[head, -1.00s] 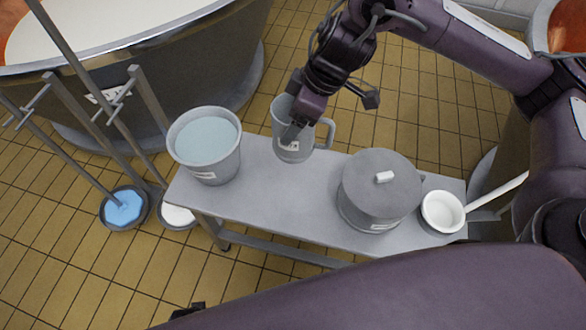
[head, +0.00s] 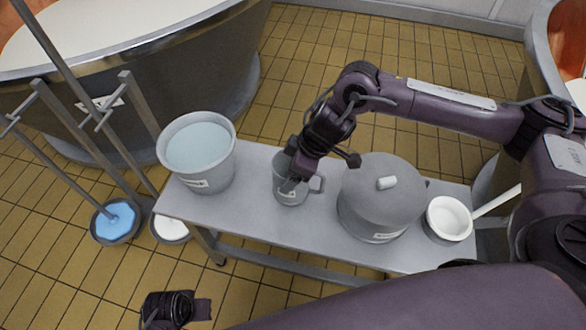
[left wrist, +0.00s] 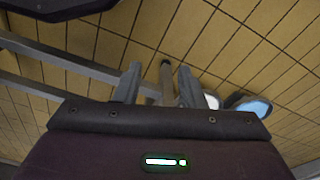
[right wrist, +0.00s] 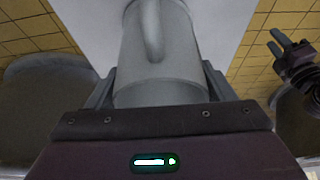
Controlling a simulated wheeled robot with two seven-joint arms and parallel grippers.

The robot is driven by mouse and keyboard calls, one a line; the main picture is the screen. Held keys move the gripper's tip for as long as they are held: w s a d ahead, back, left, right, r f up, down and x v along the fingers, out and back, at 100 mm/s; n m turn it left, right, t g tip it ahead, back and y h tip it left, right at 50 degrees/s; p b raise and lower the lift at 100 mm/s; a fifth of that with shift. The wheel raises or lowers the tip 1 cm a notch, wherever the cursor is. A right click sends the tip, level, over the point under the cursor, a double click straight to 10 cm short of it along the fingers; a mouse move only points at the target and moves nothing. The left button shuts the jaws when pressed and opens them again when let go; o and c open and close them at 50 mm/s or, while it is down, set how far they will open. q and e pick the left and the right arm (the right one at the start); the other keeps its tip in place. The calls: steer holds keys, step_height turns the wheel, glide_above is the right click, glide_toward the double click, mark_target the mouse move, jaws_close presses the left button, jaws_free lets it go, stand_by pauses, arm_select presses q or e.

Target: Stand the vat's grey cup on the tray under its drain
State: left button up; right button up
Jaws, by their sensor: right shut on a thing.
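The grey cup (head: 283,187), with a white label and a side handle, is upright at the bench (head: 248,213) between the bucket and the lidded pot. My right gripper (head: 294,178) is shut on it. The cup also fills the middle of the right wrist view (right wrist: 160,60), between the fingers. I cannot tell whether its base touches the bench. A large steel vat (head: 190,95) with pale contents stands at the upper left. I cannot make out its drain or a tray. My left gripper (left wrist: 155,85) is open and empty above the floor.
A grey bucket of pale liquid (head: 198,177), a lidded grey pot (head: 382,210) and a white ladle (head: 449,219) share the bench. Long-handled tools stand in blue (head: 116,222) and white (head: 170,230) floor dishes at left. Another vat (head: 550,50) is at right.

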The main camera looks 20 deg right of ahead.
steer(key=shift+f, duration=0.1)
steer(key=o, duration=1.3)
steer(key=shift+o, duration=0.2)
